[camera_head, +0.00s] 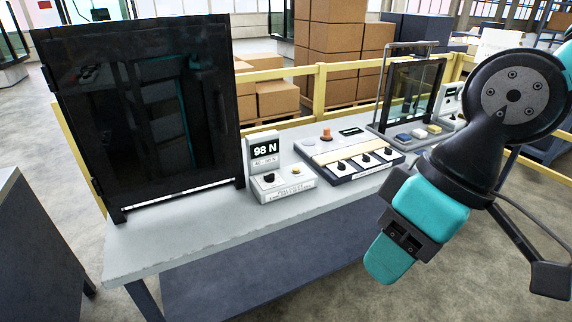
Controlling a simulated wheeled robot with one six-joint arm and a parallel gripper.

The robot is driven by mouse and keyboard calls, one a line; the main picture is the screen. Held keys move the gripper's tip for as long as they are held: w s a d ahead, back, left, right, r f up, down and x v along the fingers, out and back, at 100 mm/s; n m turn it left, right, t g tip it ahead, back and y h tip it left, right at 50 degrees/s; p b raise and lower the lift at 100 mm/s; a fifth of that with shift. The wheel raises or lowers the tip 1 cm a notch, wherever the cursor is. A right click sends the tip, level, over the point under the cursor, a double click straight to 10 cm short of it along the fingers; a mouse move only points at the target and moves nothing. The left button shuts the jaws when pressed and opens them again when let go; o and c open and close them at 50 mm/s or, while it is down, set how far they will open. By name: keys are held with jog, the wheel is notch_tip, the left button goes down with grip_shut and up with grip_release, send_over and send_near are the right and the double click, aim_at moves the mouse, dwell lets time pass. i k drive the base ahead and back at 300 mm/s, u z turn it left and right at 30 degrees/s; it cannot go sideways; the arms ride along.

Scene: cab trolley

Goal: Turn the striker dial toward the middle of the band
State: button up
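A small pale control box (284,184) stands on the bench, just right of the dark cabinet. Its upright display (264,150) reads 98 N, with a smaller line below that looks like a range but is too small to read surely. On its sloped top are a black dial (269,178) and a yellow button (296,170). Which way the dial points is too small to tell. My gripper (388,262) hangs at the right, in front of the bench edge and well apart from the box. Its fingers are not clear enough to show whether they are open.
A large dark glossy cabinet (145,110) fills the bench's left end. A panel with several black knobs (364,160) stands right of the control box, and a framed glass station (412,92) beyond it. Yellow rails (320,90) and cardboard boxes are behind. Bare bench (200,222) lies in front.

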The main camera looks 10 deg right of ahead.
aim_at(270, 178)
jog(key=u, duration=0.25)
jog(key=i, duration=0.5)
jog(key=u, duration=0.85)
jog(key=i, duration=0.65)
